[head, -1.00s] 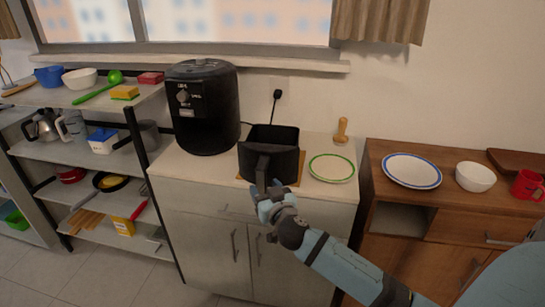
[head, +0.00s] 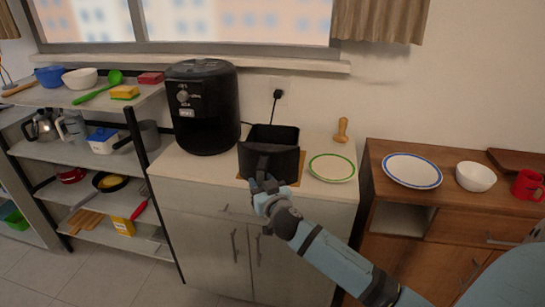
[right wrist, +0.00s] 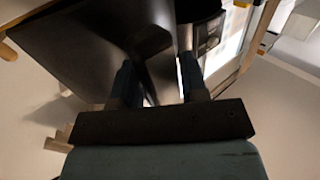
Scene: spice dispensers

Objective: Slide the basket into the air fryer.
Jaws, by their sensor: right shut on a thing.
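The black air fryer (head: 203,110) stands on the white counter, left of the basket, with its dial facing front. The black basket (head: 270,152) sits on a wooden board (head: 242,178) on the counter, open side up, its handle toward me. My right gripper (head: 264,184) is at the basket's handle and shut on it. In the right wrist view the two fingers (right wrist: 157,82) are on either side of the dark handle, with the basket (right wrist: 80,40) beyond. The air fryer (right wrist: 208,38) shows partly there. My left gripper is not in view.
A green-rimmed plate (head: 332,168) lies close to the right of the basket, with a wooden pestle-like object (head: 341,130) behind it. A shelf (head: 80,140) with kitchenware stands left. A wooden cabinet (head: 455,215) stands right. Counter in front of the air fryer is clear.

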